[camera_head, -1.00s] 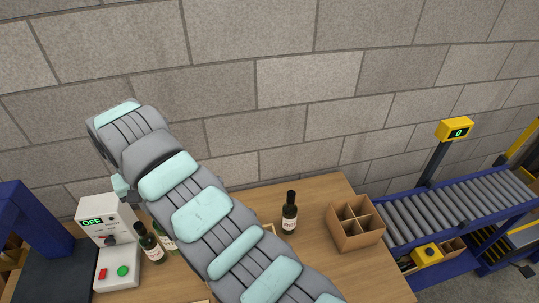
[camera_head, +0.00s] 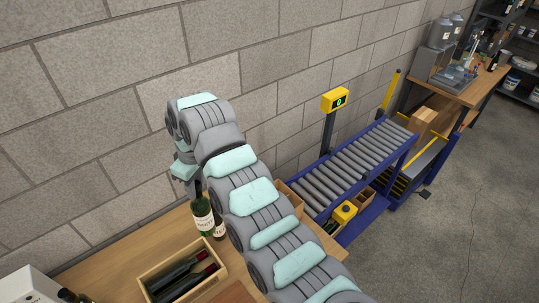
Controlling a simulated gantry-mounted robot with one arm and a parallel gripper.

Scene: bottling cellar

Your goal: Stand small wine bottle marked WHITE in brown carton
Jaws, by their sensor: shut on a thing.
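A green bottle (camera_head: 203,216) with a pale label stands out upright below my gripper (camera_head: 197,188). The gripper is shut on the bottle's neck; the label's lettering is too small to read surely. Whether the bottle's base is clear of the table cannot be told. The brown carton (camera_head: 291,198) is behind my arm, to the right of the bottle. Only a part of its upper edge and side shows; its compartments are hidden.
A roller conveyor (camera_head: 350,165) with a yellow display (camera_head: 335,100) lies to the right.

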